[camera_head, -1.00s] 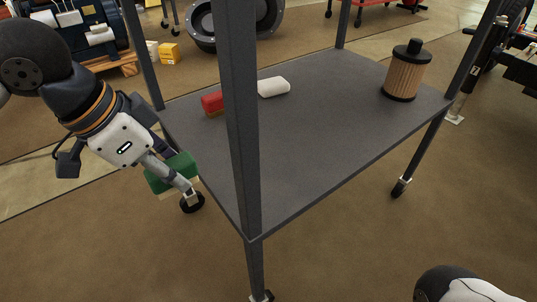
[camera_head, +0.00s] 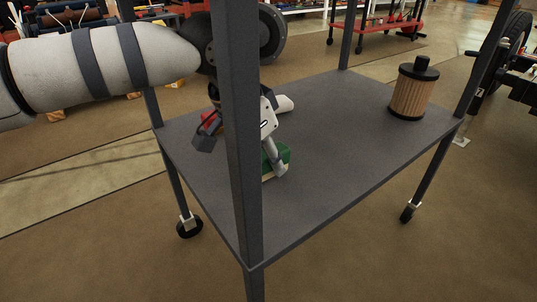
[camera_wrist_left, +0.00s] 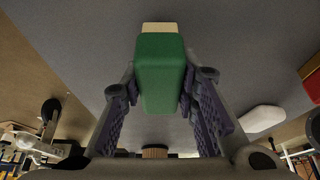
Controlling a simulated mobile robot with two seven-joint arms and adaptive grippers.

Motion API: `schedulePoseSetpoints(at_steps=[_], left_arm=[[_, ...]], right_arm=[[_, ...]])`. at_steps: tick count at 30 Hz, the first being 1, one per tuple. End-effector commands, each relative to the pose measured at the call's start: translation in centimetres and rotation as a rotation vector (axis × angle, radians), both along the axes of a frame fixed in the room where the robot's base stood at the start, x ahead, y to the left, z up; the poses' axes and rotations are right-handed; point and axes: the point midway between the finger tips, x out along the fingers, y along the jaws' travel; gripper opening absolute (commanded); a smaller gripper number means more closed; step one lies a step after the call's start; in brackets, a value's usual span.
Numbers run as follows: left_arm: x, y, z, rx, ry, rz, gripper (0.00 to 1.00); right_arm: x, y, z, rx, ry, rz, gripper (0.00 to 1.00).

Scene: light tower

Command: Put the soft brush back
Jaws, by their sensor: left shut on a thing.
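My left gripper (camera_head: 278,166) is shut on a green-backed brush (camera_head: 284,154) with pale bristles, over the grey tabletop (camera_head: 330,150). In the left wrist view the green block (camera_wrist_left: 160,75) sits between the two fingers, and its pale bristle end (camera_wrist_left: 160,27) points away from the palm. I cannot tell whether the bristles touch the tabletop. A front post of the cart hides part of the gripper and brush in the head view. My right gripper is not in view.
A tan cylindrical filter with a black top (camera_head: 411,90) stands at the right corner. The cart's post (camera_head: 241,150) rises in front. The tabletop's middle and front are clear.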

Motion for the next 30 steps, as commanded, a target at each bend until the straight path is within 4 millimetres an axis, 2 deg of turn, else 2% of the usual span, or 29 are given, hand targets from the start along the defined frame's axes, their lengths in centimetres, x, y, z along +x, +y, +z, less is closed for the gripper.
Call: schedulePoseSetpoints(at_steps=[12,13,15,30], left_arm=[[0.02,0.05,-0.53,-0.001,0.0,0.001,0.0],[0.04,0.04,-0.56,-0.002,-0.001,0.001,0.34],[0.04,0.05,-0.59,-0.001,0.0,0.001,0.48],[0.04,0.11,-0.57,0.0,-0.001,0.0,0.48]], right_arm=[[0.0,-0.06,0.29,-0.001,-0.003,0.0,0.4],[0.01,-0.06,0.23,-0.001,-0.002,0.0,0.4],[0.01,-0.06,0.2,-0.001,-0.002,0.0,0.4],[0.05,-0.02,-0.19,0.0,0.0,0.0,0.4]])
